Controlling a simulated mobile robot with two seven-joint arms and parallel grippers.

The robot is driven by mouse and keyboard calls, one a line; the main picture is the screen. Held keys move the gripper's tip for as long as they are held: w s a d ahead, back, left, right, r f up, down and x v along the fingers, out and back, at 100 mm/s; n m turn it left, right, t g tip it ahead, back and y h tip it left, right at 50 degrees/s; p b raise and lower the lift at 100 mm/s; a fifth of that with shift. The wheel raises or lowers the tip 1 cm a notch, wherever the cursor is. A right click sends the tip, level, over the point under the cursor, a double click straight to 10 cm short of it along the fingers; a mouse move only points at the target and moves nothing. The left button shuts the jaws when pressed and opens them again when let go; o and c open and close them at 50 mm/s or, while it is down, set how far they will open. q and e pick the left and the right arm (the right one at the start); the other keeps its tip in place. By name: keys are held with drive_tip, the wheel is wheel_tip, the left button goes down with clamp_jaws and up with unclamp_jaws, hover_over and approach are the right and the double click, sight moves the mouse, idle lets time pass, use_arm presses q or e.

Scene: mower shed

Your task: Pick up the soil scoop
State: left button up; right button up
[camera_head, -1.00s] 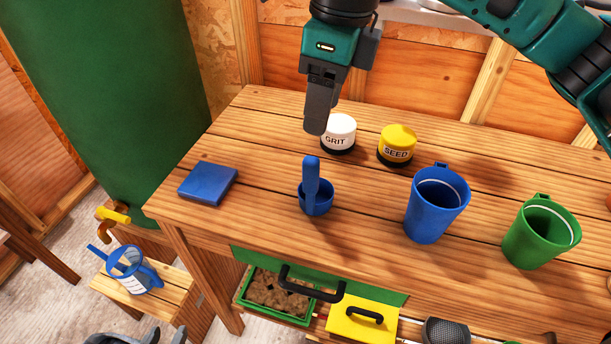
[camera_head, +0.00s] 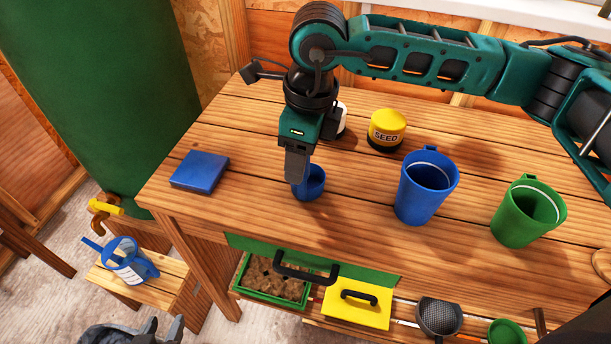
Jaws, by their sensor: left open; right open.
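The soil scoop is taken to be the small blue cup (camera_head: 312,186) with an upright handle on the bench; only its bowl shows clearly now. Its handle is hidden behind my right gripper (camera_head: 297,178). That gripper points down at the scoop, with its fingers overlapping the bowl's left side in the picture. It is open, seen edge-on, so I cannot tell whether the handle is between the fingers or whether they touch it. My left gripper is not clearly in view.
A blue box (camera_head: 200,171) lies left on the bench (camera_head: 350,240). A white jar (camera_head: 342,120) is partly hidden behind my arm. A yellow seed jar (camera_head: 386,131), blue mug (camera_head: 424,188) and green mug (camera_head: 527,213) stand right. An unidentified grey object (camera_head: 130,334) is cut off below.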

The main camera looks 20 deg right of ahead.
clamp_jaws()
idle(0.5)
wheel_tip(320, 180, up, 20)
idle(0.7)
drive_tip(key=c, duration=0.6)
unclamp_jaws()
clamp_jaws()
